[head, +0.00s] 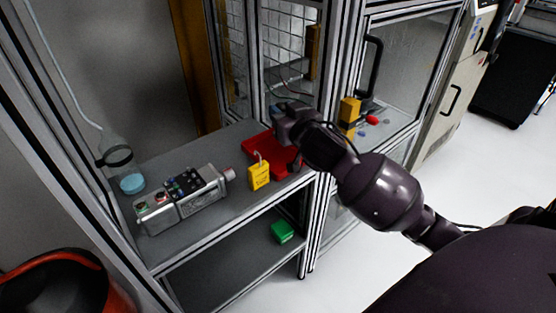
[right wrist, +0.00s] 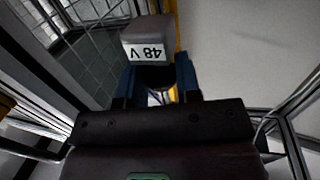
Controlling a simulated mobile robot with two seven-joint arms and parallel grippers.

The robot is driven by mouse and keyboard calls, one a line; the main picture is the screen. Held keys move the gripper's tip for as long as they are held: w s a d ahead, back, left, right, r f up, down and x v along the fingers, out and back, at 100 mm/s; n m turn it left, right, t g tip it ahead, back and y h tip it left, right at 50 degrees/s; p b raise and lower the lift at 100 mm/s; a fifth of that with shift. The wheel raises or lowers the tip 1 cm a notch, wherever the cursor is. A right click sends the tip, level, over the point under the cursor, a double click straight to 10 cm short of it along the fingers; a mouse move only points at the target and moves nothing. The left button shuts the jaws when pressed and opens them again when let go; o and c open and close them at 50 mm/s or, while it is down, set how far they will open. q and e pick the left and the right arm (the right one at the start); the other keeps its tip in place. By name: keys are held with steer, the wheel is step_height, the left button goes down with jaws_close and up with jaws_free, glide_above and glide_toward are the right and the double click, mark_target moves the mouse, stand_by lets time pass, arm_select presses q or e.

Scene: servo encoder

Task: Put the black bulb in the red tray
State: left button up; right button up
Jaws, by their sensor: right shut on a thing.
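The red tray (head: 262,144) lies on the upper shelf of the cabinet in the head view, partly hidden by my right gripper (head: 280,108). In the right wrist view my right gripper (right wrist: 157,88) is shut on a dark piece, which I take to be the black bulb (right wrist: 154,76). A grey block with an upside-down "48 V" label (right wrist: 146,40) sits right against it, just beyond the fingertips. In the head view the held piece is hidden by the gripper, which is above the tray's far part. My left gripper is not in view.
A yellow padlock (head: 259,177) stands at the tray's near edge. A grey control box with buttons (head: 182,200) and a flask of blue liquid (head: 131,183) are further left. A green block (head: 282,231) lies on the lower shelf. Cabinet posts (head: 315,215) stand close to my right arm.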

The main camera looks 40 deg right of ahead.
step_height(320, 180, down, 10)
steer(key=b, duration=0.2)
steer(key=shift+f+b, duration=0.15)
steer(key=shift+b, duration=0.25)
step_height(320, 180, down, 4)
steer(key=shift+f+b, duration=0.15)
steer(key=shift+b, duration=0.65)
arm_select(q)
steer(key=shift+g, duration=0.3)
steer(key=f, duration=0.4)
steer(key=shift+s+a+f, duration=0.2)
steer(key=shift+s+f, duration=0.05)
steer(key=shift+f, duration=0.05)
arm_select(e)
steer(key=o, duration=0.9)
steer(key=shift+c, duration=0.2)
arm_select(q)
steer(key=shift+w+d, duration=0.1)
arm_select(e)
steer(key=shift+o, duration=0.3)
